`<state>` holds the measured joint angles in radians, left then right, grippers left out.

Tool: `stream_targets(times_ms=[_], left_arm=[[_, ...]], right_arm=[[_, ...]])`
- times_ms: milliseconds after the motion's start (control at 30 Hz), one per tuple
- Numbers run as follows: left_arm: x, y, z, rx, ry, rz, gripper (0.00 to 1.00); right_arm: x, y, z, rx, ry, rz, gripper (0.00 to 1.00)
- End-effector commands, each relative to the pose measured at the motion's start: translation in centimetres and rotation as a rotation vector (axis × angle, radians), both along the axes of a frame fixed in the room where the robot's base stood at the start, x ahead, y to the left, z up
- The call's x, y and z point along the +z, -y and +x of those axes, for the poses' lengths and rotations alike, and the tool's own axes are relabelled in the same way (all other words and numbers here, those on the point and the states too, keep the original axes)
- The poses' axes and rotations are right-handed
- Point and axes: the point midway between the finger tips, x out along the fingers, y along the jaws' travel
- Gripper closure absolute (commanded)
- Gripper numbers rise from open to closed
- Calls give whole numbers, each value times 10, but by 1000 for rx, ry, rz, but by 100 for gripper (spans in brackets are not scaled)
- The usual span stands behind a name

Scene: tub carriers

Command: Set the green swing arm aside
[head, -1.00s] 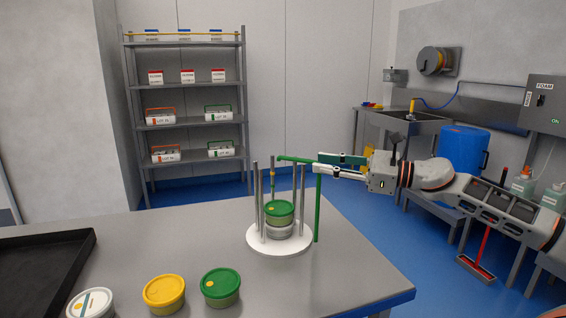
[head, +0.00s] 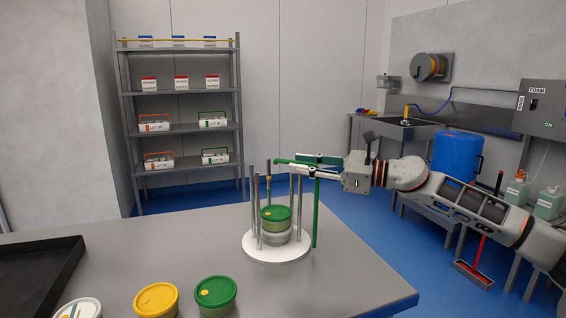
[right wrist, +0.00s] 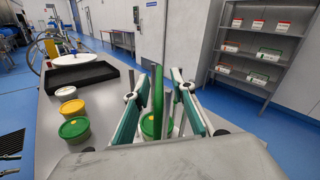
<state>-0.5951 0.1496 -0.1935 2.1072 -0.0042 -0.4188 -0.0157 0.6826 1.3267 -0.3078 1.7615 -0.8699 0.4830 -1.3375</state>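The green swing arm (head: 315,215) has an upright post at the right of the tub carrier and a bar reaching left over its top. The carrier has a round white base (head: 262,251) with several grey posts around a green-lidded tub (head: 275,216), which sits on a pale tub. My right gripper (head: 303,165) is at the top of the swing arm, near the post. In the right wrist view its teal-padded fingers (right wrist: 157,100) are apart, with the green arm (right wrist: 157,88) between them and gaps visible. My left gripper is out of view.
Yellow (head: 156,300), green (head: 215,292) and white (head: 78,309) lidded tubs stand at the table's front. A black tray (head: 45,280) lies at the left. The table right of the carrier (head: 350,275) is clear. A shelf rack (head: 183,90) stands behind.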

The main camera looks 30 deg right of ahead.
Motion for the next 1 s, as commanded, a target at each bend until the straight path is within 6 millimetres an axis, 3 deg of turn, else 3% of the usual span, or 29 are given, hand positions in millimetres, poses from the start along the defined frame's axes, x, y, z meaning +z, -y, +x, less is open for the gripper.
stream_targets(times_ms=[233, 500, 900, 933, 1000], left_arm=[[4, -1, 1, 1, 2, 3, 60], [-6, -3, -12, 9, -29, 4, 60], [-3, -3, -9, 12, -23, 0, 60], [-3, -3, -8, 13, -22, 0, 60], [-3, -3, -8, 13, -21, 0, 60]], right_arm=[[5, -15, 19, 2, 6, 2, 75], [3, -29, 40, 1, 4, -1, 75], [0, -33, 45, 2, 0, -2, 75], [0, -33, 45, 2, 0, -2, 78], [0, -33, 45, 2, 0, -2, 96]])
